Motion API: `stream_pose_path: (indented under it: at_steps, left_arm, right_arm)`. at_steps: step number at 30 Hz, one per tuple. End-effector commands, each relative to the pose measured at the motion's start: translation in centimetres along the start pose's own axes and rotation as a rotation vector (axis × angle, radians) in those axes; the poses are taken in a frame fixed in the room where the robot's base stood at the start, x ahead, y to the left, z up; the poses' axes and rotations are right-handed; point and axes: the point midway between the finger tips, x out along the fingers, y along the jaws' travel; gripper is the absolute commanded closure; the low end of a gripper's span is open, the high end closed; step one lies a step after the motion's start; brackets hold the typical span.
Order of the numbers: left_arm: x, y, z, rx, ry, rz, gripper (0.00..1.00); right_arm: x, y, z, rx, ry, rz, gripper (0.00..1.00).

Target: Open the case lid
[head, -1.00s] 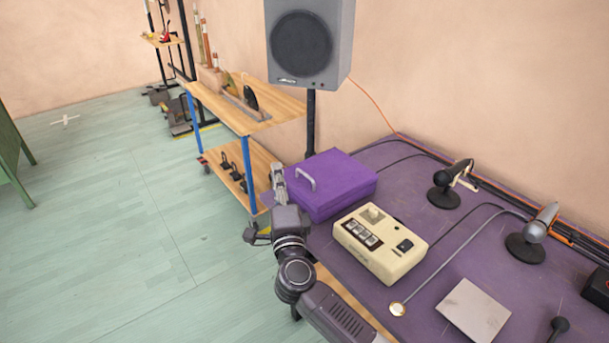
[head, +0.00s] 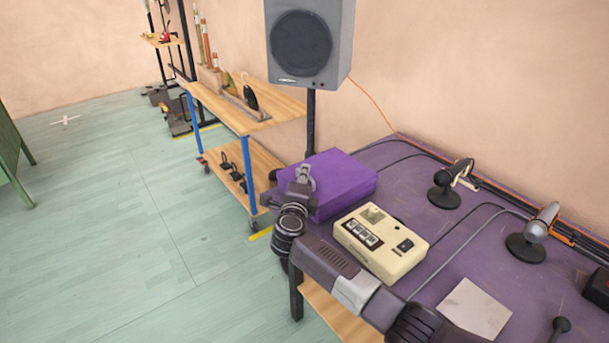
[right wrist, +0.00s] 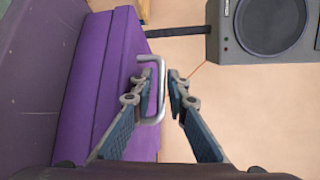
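The purple case (head: 343,176) sits shut on the far left end of the purple table. It also fills the left of the right wrist view (right wrist: 85,90). Its grey handle (right wrist: 158,88) stands out from the case in the right wrist view, between the two fingers. My right gripper (right wrist: 167,90) is open around the handle, with a finger on each side; whether the left finger touches it I cannot tell. My left gripper is not in view.
A cream box with buttons (head: 380,242) stands close to the case, beside my right arm. Two microphones (head: 445,190) (head: 533,232) and a pale square plate (head: 474,308) are farther right. A speaker (head: 306,42) on a stand rises behind the case.

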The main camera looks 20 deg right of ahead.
Motion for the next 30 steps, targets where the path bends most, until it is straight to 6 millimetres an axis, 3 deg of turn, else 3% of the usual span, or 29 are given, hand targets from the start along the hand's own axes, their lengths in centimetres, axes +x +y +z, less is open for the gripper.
stream_pose_path:
  at_steps: [11, 15, 30]
  left_arm:
    - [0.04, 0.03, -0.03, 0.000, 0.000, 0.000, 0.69]
    - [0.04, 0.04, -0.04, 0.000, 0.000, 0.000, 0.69]
    - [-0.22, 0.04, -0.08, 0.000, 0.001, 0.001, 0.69]
  right_arm:
    - [0.60, -0.03, -0.03, 0.001, 0.000, 0.000, 0.86]
    - [0.59, -0.03, -0.03, 0.001, 0.000, 0.000, 1.00]
    - [0.56, -0.17, -0.01, 0.003, 0.001, 0.003, 1.00]
